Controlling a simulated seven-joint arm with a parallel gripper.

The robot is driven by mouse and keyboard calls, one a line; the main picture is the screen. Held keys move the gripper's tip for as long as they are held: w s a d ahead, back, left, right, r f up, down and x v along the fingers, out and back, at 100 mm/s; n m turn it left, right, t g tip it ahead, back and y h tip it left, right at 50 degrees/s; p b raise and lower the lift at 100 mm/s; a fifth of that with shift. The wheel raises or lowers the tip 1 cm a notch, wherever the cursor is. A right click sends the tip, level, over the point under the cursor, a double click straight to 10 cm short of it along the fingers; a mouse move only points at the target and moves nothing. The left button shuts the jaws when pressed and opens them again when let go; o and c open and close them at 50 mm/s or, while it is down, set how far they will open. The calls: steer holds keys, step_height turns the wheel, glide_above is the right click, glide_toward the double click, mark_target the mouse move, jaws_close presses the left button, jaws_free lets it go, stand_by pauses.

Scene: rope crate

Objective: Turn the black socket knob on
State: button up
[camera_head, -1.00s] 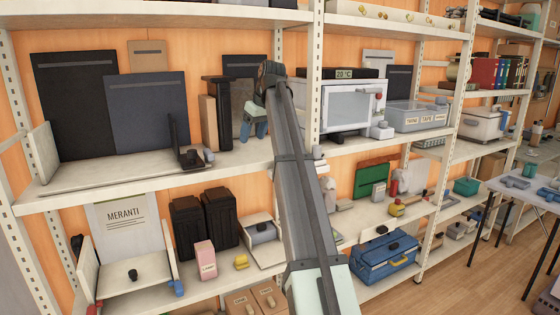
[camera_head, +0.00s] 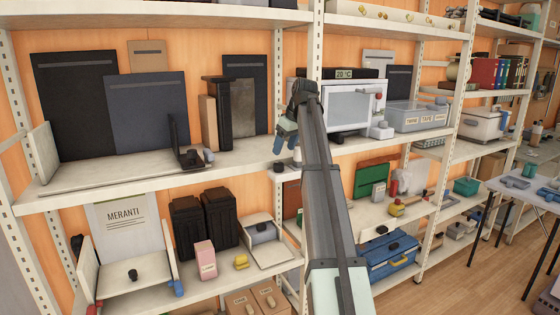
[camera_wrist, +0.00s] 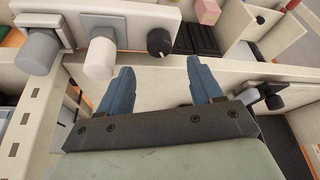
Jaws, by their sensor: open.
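The black socket knob (camera_wrist: 160,42) is round with a pale mark on its face. In the wrist view it sits at the right end of a pale panel (camera_wrist: 135,20), beside a white knob (camera_wrist: 100,58) and a grey knob (camera_wrist: 37,52). A black knob at the middle shelf's front edge (camera_head: 278,167) shows in the head view. My gripper (camera_wrist: 159,65) has two blue fingers spread apart with nothing between them. The knob appears just beyond the fingertips, between their lines, with no clear contact. In the head view my gripper (camera_head: 286,142) hangs above the shelf edge; my arm hides part of the panel.
A white oven-like box (camera_head: 348,108) stands right of my gripper. A black upright holder (camera_head: 220,115) stands to the left. A shelf post (camera_head: 316,45) rises behind my arm. In the wrist view a black knob on a grey stem (camera_wrist: 274,102) is close to the right finger.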

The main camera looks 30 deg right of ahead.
mark_target(279, 163)
steer(key=shift+x, duration=3.2)
steer(key=shift+c, duration=0.5)
steer(key=c, duration=1)
steer(key=shift+o, duration=0.2)
steer(key=m, duration=0.2)
steer(key=m+h, duration=0.2)
steer(key=m, duration=0.1)
steer(key=shift+a+m, duration=0.25)
steer(key=shift+m, duration=0.05)
steer(key=m+h, duration=0.1)
steer(key=m, duration=0.2)
steer(key=m+h, duration=0.1)
steer(key=m, duration=0.2)
steer(key=shift+w+g, duration=0.1)
steer(key=shift+g, duration=0.2)
steer(key=shift+m, duration=0.3)
